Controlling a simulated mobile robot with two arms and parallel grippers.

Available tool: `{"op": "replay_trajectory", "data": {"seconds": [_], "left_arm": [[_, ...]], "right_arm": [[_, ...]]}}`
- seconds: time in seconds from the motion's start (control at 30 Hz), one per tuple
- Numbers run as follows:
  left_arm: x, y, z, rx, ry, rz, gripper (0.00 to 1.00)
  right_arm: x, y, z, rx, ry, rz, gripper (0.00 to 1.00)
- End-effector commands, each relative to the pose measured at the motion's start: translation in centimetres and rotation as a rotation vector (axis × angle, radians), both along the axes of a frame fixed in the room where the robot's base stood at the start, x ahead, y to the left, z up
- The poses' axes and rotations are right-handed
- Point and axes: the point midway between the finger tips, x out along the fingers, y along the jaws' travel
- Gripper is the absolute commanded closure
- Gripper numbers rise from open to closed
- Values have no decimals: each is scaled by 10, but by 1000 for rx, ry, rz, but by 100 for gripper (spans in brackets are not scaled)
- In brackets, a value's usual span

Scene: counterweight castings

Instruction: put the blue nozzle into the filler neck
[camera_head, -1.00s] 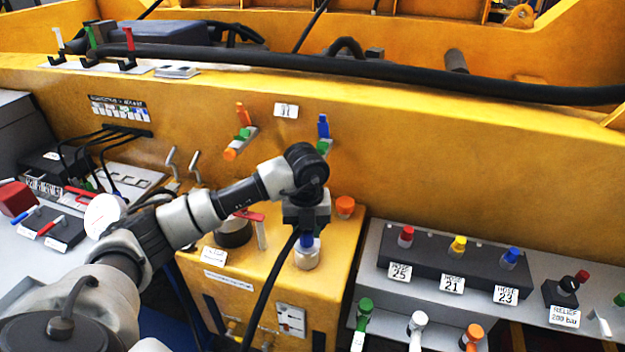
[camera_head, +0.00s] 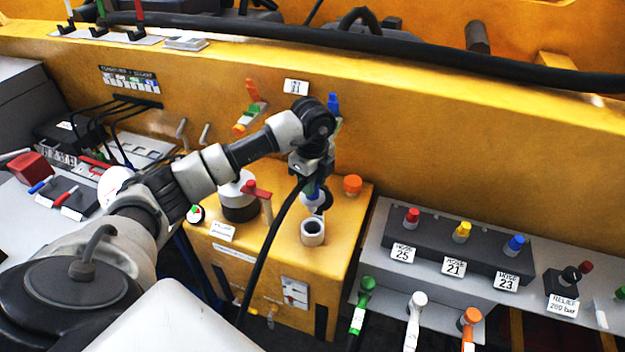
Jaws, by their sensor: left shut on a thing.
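The filler neck (camera_head: 312,238) is a short whitish ring with a dark open mouth on top of the yellow tank. The nozzle hangs above and behind the neck in the picture, apart from it, and seems slightly tilted. The neck's mouth is uncovered. The gripper's fingers partly hide the nozzle's upper part. My right gripper is not in view.
A white and black round cap (camera_head: 238,200) and a red-handled valve (camera_head: 258,192) stand left of the neck. An orange cap (camera_head: 352,185) is close on the right. A dark block (camera_head: 455,240) with coloured hose couplings lies further right. The yellow wall rises behind.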

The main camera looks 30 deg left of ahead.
Motion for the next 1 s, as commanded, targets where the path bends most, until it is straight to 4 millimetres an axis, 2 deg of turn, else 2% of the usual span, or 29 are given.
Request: {"op": "replay_trajectory", "data": {"seconds": [0.6,1.0], "left_arm": [[0,0,-51,0,-1,-1,97],[0,0,-56,0,-1,-1,97]], "right_arm": [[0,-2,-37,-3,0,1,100],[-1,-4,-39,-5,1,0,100]]}}
